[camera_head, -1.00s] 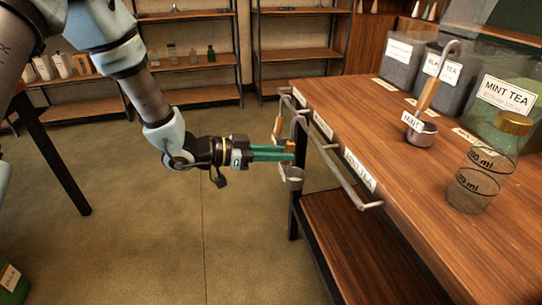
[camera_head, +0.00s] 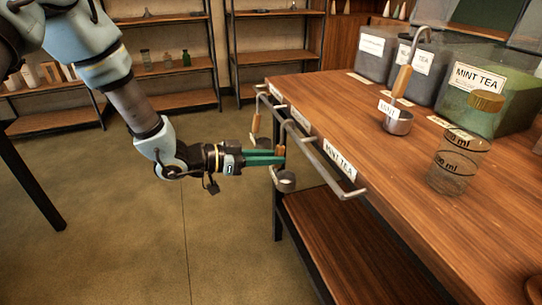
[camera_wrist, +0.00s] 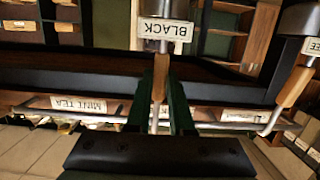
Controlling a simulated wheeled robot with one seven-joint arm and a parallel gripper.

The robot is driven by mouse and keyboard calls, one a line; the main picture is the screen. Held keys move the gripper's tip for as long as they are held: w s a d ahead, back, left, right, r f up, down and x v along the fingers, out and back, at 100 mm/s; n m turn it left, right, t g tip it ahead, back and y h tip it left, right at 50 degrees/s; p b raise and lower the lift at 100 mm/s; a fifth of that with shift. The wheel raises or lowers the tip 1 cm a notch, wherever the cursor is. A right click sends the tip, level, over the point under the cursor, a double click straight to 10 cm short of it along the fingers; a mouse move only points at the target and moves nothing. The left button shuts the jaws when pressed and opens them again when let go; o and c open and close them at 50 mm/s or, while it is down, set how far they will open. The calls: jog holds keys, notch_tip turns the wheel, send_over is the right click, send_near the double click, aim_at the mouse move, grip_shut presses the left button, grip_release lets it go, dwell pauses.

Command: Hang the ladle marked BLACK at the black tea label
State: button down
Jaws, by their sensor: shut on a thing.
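My gripper (camera_head: 262,158) is at the table's rail side, its green fingers shut on the wooden handle (camera_wrist: 160,78) of the ladle marked BLACK. The ladle's tag (camera_wrist: 165,30) reads BLACK, upside down in the wrist view. Its steel cup (camera_head: 285,182) hangs below the fingers in the head view. Its hook end is by the rail (camera_head: 320,165); I cannot tell whether it rests on it. The MINT TEA label (camera_head: 339,160) is on the table edge near the rail's close end. Farther labels (camera_head: 301,121) are too slanted to read, so I cannot identify black tea.
Another ladle (camera_head: 256,125) hangs farther along the rail; it is at the right in the wrist view (camera_wrist: 290,88). A MINT ladle (camera_head: 397,120) stands on the tabletop (camera_head: 330,92) before the tea containers. A measuring beaker (camera_head: 457,165) stands nearer. Floor left of the table is clear.

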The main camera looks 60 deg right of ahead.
jog(key=c, duration=0.7)
grip_release()
jog(key=shift+a, duration=0.1)
jog(key=v, duration=1)
jog(key=shift+w+a+r, duration=0.1)
jog(key=shift+w+a, duration=0.1)
jog(key=shift+a, duration=0.05)
